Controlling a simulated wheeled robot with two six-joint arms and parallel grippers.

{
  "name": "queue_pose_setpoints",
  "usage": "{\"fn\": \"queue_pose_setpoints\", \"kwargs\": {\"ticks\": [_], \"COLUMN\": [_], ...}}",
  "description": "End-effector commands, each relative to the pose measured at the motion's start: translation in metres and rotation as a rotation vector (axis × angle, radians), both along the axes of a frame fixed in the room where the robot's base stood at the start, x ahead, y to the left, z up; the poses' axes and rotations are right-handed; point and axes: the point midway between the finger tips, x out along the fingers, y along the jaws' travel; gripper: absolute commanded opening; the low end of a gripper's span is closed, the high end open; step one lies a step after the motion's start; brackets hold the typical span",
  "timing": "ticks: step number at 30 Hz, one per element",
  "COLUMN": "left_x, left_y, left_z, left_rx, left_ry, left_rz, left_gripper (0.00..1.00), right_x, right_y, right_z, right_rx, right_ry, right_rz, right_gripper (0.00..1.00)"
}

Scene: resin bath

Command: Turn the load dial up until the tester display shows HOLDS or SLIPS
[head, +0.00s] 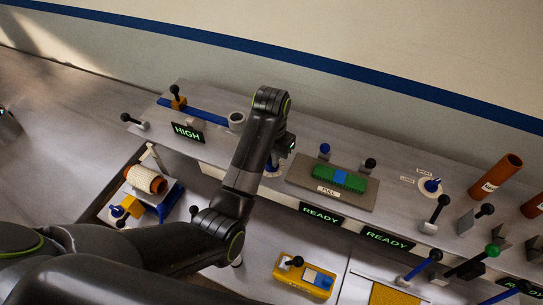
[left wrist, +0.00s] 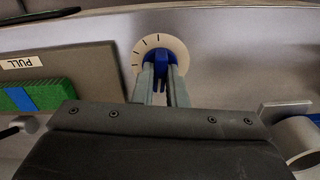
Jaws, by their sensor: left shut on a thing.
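A blue dial (left wrist: 161,60) sits on a round cream plate with tick marks in the left wrist view. My left gripper (left wrist: 160,84) is shut on this dial, with one finger on each side of its knob. In the head view the dial (head: 272,171) is mostly hidden behind my left gripper and arm. It is just left of the tester plate (head: 303,186) marked PULL, which bears a green block with a blue band (head: 340,179). The display (head: 322,214) below the tester reads READY. My right gripper is not in view.
Another display (head: 388,238) also reads READY, and one at left (head: 187,132) reads HIGH. A second blue dial (head: 431,186) and several black-knobbed levers stand to the right. An orange spool (head: 146,181) is at left.

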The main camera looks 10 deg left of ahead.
Motion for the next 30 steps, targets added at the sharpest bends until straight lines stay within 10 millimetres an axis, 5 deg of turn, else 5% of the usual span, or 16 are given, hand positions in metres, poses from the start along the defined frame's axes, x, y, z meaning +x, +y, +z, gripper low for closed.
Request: {"fn": "queue_pose_setpoints", "kwargs": {"ticks": [30], "left_x": [0.0009], "left_y": [-0.0004], "left_z": [0.0007], "left_rx": [0.001], "left_ry": [-0.004], "left_rz": [-0.948], "left_gripper": [0.00], "right_x": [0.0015], "right_y": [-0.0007], "right_z": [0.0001], "right_rx": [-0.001], "right_ry": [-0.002], "right_rz": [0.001], "right_gripper": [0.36]}}
